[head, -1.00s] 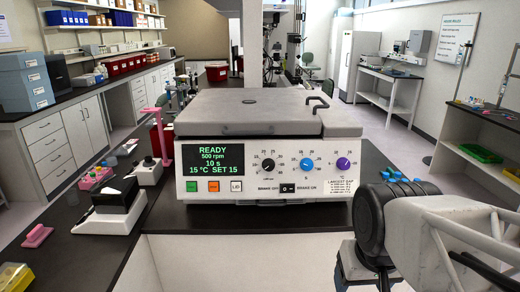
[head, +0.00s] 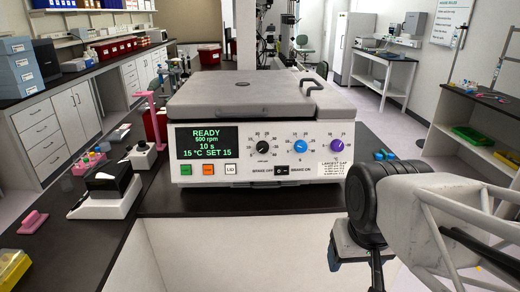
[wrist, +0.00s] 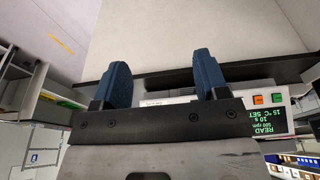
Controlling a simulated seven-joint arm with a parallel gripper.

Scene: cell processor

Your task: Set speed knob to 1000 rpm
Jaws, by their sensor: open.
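The centrifuge (head: 215,205) stands on the black bench, its lid (head: 260,91) shut. Its display (head: 208,142) reads READY, 500 rpm, 10 s, 15 °C SET 15. The black speed knob (head: 262,147) is just right of the display. A blue knob (head: 300,146) and a purple knob (head: 337,144) sit further right. In the wrist view my gripper (wrist: 162,75) is open, with two blue fingers apart and nothing between them. The display (wrist: 265,122) shows there upside down, to the right of the fingers. The knobs are not visible there. My gripper is clear of the panel.
Green, orange and white buttons (head: 208,169) and a brake switch (head: 282,171) line the panel's lower edge. A black-and-white box (head: 108,187), a pink stand (head: 151,105) and a yellow rack (head: 14,268) are at left. The bench strip before the centrifuge is clear.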

